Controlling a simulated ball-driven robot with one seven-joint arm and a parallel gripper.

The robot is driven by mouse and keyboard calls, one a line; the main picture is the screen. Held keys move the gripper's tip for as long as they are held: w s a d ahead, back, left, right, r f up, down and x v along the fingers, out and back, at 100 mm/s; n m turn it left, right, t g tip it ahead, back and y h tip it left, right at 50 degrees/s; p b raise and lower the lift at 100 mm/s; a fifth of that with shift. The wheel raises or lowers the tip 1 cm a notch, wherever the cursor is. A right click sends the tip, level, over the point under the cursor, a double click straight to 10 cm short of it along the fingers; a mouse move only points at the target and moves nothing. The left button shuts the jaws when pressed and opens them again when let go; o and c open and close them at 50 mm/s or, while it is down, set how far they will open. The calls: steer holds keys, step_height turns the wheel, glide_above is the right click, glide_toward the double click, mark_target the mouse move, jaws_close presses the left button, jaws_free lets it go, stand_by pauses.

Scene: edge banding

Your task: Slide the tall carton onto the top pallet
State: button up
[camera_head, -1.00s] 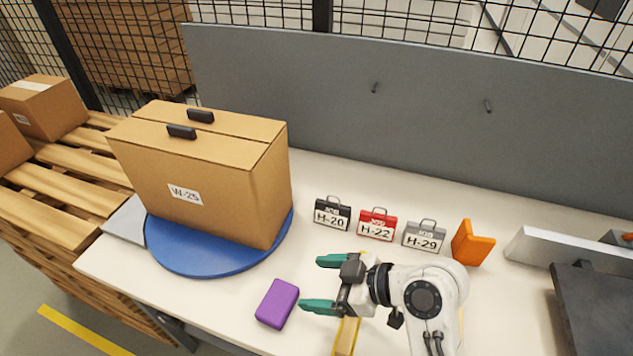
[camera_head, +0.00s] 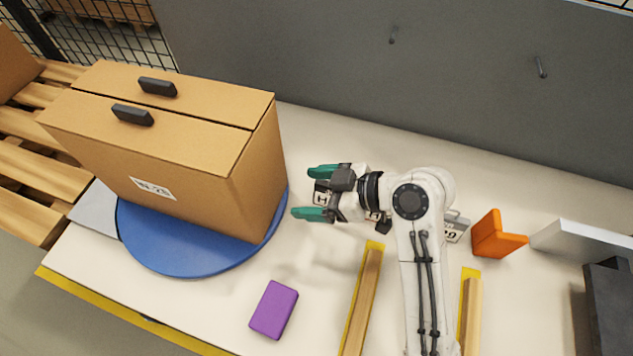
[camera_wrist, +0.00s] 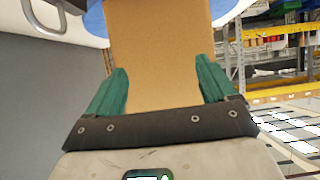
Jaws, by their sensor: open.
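The tall carton (camera_head: 200,160) is a brown box with two black handles on top and a white label on its front. It stands upright on a blue round plate (camera_head: 185,258) at the left of the table. My gripper (camera_head: 316,193) is open, with green fingers pointing left toward the carton's right side, a short gap away. In the wrist view the carton's brown face (camera_wrist: 160,55) shows between the spread fingers (camera_wrist: 158,90). The wooden pallet (camera_head: 30,160) is at the far left, beyond a grey plate (camera_head: 97,212) beside the blue plate. Another brown carton (camera_head: 14,65) sits on the pallet.
A purple block (camera_head: 273,310) lies at the front. Wooden strips (camera_head: 362,300) lie on yellow markings right of it. An orange holder (camera_head: 496,236) and white bar (camera_head: 580,245) are at the right. My arm hides most of the small tags. A grey panel (camera_head: 400,90) closes the back.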

mark_target(272, 198)
steer(key=a+f+b, duration=0.1)
steer(key=f, duration=0.1)
steer(key=w+a+f+b, duration=0.1)
steer(key=a+b, duration=0.1)
steer(key=w+a+f+b, duration=0.1)
steer(key=a+f+b, duration=0.1)
steer(key=shift+f, duration=0.35)
steer(key=shift+b+x, duration=0.3)
steer(key=shift+x, duration=0.65)
steer(key=shift+a+r, duration=0.15)
steer(key=shift+w+a+b, duration=0.75)
steer(key=shift+w+a, duration=0.1)
steer(key=shift+a, duration=1.6)
steer(key=shift+w+a+b, duration=0.8)
steer(key=shift+w+a, duration=0.1)
steer(key=shift+a, duration=1.55)
steer(key=shift+w+a+b, duration=0.75)
steer(key=shift+w+a, duration=0.1)
steer(key=shift+a, duration=1.55)
steer(key=shift+a, duration=0.15)
